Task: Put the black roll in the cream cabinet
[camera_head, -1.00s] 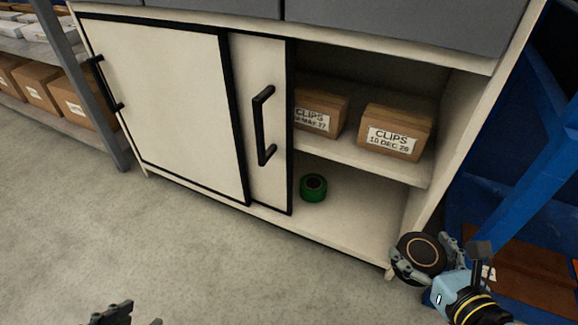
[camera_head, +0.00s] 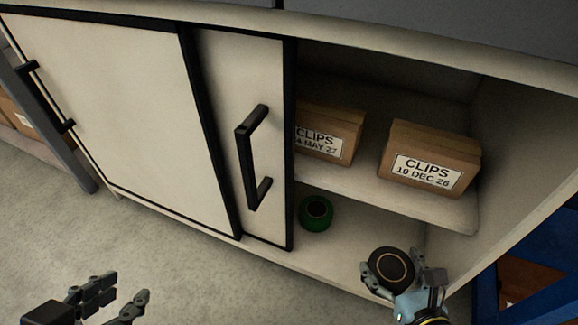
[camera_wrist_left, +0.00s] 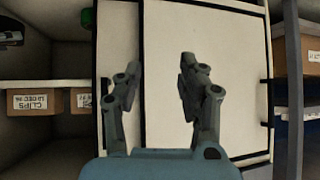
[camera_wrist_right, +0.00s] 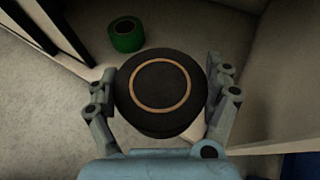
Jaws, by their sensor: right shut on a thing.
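The black roll (camera_head: 388,266) is held between the fingers of my right gripper (camera_head: 392,275), at the front edge of the cabinet's open right side. It fills the middle of the right wrist view (camera_wrist_right: 160,90), with a tan ring on its face. The cream cabinet (camera_head: 110,100) has its sliding doors over the left part, and its right part is open. My left gripper (camera_head: 112,305) is open and empty in front of the doors. It also shows in the left wrist view (camera_wrist_left: 158,85), fingers apart.
A green roll (camera_head: 315,213) lies on the cabinet floor. Two cardboard CLIPS boxes (camera_head: 428,160) (camera_head: 330,132) sit on the shelf above. A black door handle (camera_head: 252,158) sticks out left of the opening. A blue rack (camera_head: 555,250) stands at the right.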

